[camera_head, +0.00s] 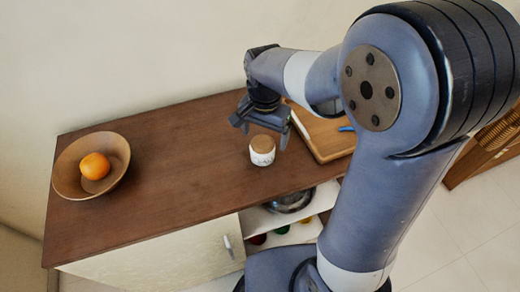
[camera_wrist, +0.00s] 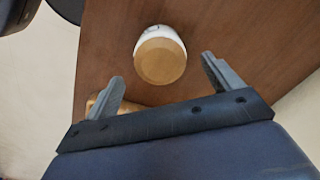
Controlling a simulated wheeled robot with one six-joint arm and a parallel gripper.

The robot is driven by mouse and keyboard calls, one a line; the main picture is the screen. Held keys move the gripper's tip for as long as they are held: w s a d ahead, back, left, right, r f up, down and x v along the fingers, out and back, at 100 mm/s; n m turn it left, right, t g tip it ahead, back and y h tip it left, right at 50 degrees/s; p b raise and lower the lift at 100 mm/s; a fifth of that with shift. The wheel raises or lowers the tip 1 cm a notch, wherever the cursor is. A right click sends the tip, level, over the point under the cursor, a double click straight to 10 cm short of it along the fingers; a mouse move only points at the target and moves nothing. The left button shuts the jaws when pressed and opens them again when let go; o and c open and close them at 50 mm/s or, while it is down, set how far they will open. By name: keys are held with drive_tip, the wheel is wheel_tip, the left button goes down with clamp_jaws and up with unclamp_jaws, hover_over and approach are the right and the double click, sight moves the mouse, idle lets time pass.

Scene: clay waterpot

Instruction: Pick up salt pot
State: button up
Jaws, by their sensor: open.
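The salt pot (camera_head: 262,152) is a small white jar with a light wooden lid and dark marking on its side. It stands upright on the brown wooden counter, right of the middle. In the wrist view the salt pot (camera_wrist: 160,55) shows from above, lid toward the camera, ahead of the fingers and between their lines. My gripper (camera_head: 262,122) is open and empty, above and slightly behind the pot in the head view. In the wrist view both fingers of my gripper (camera_wrist: 163,80) are spread apart, and the pot appears not to be touched by them.
A wooden bowl (camera_head: 67,180) with an orange (camera_head: 95,166) stands at the counter's left end. A wooden cutting board (camera_head: 326,150) with a blue-handled item lies right of the pot, partly behind my arm. An open shelf below holds a metal pan (camera_head: 290,203). The counter between bowl and pot is clear.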

sight(262, 142)
drive_tip(key=f, duration=0.5)
drive_tip(key=shift+s+a+f, duration=0.15)
drive_tip(key=shift+a+f, duration=0.05)
drive_tip(key=shift+f, duration=0.15)
drive_tip(key=c, duration=1.2)
